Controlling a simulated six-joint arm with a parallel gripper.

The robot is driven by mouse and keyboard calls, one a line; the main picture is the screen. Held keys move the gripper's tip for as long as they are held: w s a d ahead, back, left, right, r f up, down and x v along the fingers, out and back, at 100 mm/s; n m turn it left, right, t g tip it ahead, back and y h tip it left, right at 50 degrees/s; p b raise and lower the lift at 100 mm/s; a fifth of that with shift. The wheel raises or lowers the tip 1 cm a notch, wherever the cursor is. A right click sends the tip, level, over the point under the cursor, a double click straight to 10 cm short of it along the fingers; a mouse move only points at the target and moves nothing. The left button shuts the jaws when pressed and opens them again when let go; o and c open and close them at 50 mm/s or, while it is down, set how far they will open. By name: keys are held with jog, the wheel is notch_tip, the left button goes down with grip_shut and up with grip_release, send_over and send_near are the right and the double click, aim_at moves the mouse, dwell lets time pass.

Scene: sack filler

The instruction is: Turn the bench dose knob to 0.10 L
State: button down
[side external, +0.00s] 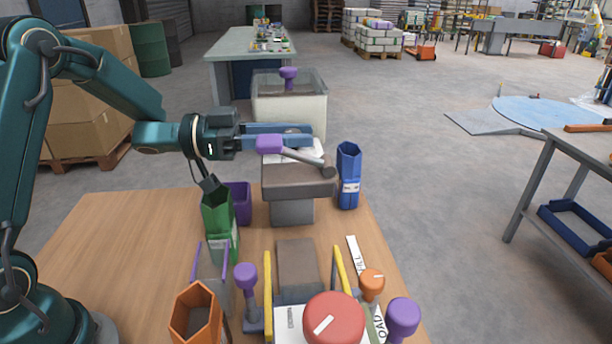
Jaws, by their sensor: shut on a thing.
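My gripper (308,134) reaches in from the left above a grey block-shaped unit (292,212) on the bench.
A blue hexagonal container (348,178) stands right of the unit. A green container (218,222) and a purple one (240,202) stand left. Nearer are an orange container (196,318), a red knob (333,318), an orange knob (371,282) and yellow rails (340,268).

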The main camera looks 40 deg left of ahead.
jog(key=shift+r+g, duration=0.1)
jog(key=shift+g, duration=0.2)
jog(key=c, duration=0.9)
grip_release()
jog(key=shift+t, duration=0.4)
